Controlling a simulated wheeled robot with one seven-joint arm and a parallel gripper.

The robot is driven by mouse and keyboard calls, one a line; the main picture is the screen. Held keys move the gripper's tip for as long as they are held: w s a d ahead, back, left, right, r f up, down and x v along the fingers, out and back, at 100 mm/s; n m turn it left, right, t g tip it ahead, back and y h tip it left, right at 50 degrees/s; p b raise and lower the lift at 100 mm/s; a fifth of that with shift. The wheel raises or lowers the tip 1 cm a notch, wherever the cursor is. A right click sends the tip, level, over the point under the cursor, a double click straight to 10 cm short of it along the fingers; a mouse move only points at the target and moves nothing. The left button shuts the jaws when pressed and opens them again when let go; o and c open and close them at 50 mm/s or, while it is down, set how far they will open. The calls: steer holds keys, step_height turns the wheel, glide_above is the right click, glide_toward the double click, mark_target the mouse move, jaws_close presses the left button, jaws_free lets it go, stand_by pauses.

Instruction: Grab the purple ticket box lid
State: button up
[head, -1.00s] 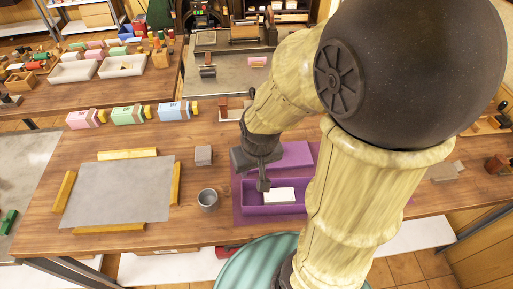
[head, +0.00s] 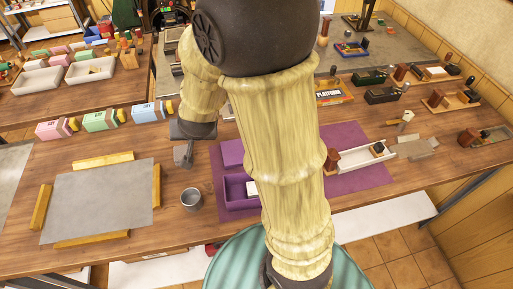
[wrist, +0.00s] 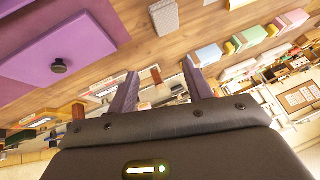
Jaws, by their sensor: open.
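The purple lid (head: 232,152) lies on the purple mat behind the open purple ticket box (head: 236,190), partly hidden by my arm in the head view. White paper (head: 251,188) shows inside the box. In the wrist view the lid (wrist: 85,32) is a flat purple panel with a small dark knob (wrist: 58,66), at the upper left. My gripper (head: 182,160) is to the left of the lid and apart from it. In the wrist view its two fingers (wrist: 160,84) are spread with nothing between them.
A grey metal cup (head: 191,200) stands left of the box. A grey sheet (head: 98,200) framed by yellow bars lies farther left. Pink, green and blue boxes (head: 100,121) line the back edge. A white tray (head: 360,158) sits right of my arm.

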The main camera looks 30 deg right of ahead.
steer(key=w+d+f+m+t+h, duration=0.1)
steer(key=w+f+m+h, duration=0.3)
steer(key=w+m+h, duration=0.25)
steer(key=s+f+m+g+h, duration=0.3)
steer(key=s+m+g+h, duration=0.3)
steer(key=s, duration=0.3)
steer(key=shift+s+d+f+h, duration=0.2)
steer(key=shift+s+d+h, duration=0.05)
steer(key=shift+h, duration=0.4)
steer(key=p, duration=0.2)
glide_above(233, 151)
steer(key=s, duration=0.3)
steer(key=f, duration=0.4)
steer(key=shift+s+d+f, duration=0.2)
steer(key=shift+d+f, duration=0.15)
